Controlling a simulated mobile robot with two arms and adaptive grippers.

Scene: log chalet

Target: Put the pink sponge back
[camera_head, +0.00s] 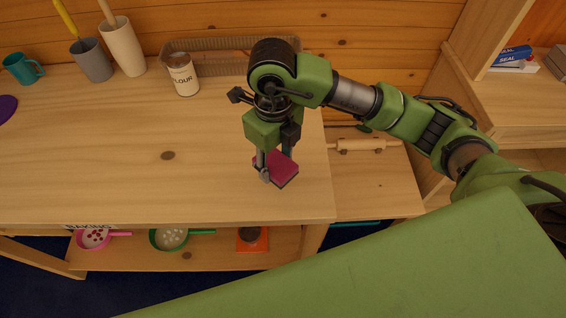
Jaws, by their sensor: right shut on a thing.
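The pink sponge (284,170) is a small flat pink block with a dark lower layer. It is near the right end of the wooden table (120,150). My right gripper (272,168) points down and is shut on it, with the fingers on either side. I cannot tell whether the sponge touches the tabletop or is a little above it. My left gripper is not in view.
A flour tin (184,77), a wire basket (222,58), grey (93,62) and cream (122,48) utensil holders and a teal mug (20,69) stand at the back. A rolling pin (357,146) lies on the lower surface at right. The table's middle is clear.

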